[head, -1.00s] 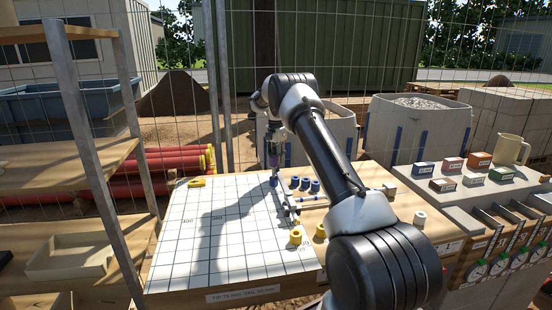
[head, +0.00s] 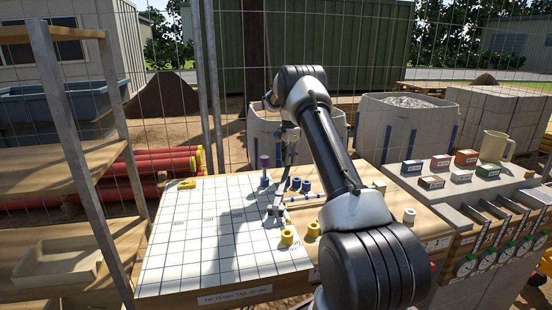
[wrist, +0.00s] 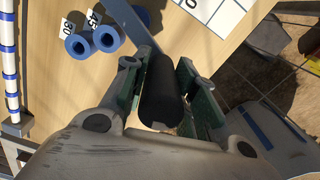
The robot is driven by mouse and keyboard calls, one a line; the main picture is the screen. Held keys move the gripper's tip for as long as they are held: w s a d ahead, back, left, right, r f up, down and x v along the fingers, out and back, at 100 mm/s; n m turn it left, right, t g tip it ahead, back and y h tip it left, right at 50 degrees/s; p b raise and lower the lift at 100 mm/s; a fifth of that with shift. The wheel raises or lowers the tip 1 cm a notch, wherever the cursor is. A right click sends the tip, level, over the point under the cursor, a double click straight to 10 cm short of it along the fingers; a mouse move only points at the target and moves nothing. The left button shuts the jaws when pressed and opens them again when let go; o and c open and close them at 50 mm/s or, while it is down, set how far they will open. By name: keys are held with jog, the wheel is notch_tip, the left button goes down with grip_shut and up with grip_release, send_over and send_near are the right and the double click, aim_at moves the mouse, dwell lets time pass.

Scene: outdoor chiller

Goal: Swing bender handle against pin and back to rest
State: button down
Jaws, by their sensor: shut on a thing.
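The bender (head: 277,207) is a grey metal fixture at the right edge of the white gridded board. In the wrist view, my gripper's green fingers (wrist: 158,92) are shut on a black cylindrical handle (wrist: 160,85), one finger on each side. In the head view my arm and gripper partly hide the handle. I cannot tell whether the handle's arm touches the pin.
Yellow collars (head: 287,237) stand in front. A yellow piece (head: 187,184) lies at the board's back left. Small labelled boxes (head: 466,157) and a beige jug (head: 496,146) stand at right.

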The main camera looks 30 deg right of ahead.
jog(key=shift+s+d+m, duration=1.2)
jog(key=shift+s+m, duration=1.05)
jog(key=shift+s, duration=1.8)
jog(key=shift+s+d+m, duration=1.25)
jog(key=shift+s+m, duration=0.95)
jog(key=shift+s, duration=1.85)
jog(key=shift+s+d+m, duration=1.2)
jog(key=shift+s+m, duration=1.05)
jog(key=shift+s, duration=1.8)
jog(key=c, duration=1.1)
grip_release()
jog(key=shift+c, duration=0.2)
